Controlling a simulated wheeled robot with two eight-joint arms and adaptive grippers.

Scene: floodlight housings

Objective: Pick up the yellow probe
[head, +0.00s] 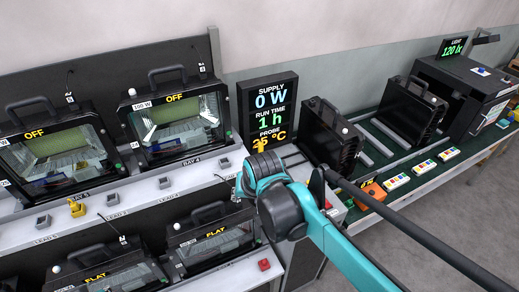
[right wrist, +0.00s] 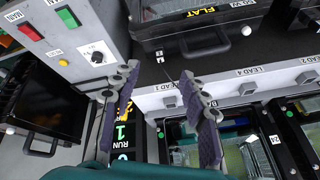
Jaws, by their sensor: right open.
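A small yellow piece (head: 260,146) shows in the head view just above my right wrist, in front of the lower part of the supply display (head: 268,105). Its lower part is hidden behind my arm. A second yellow piece (head: 76,209) stands upright on the white ledge at the left, among the grey lead sockets. I cannot tell for sure which one is the probe. My right gripper (right wrist: 158,78) is open and empty in the right wrist view, its two purple-padded fingers wide apart over the ledge near the LEAD 3 label. In the head view my arm mostly hides it. My left gripper is not in view.
Floodlight housings (head: 172,119) stand behind the ledge (head: 150,191), with more below it. A panel with green and red switches and a knob (right wrist: 97,57) is close to the fingers. Black housings (head: 413,108) stand on the rails at right.

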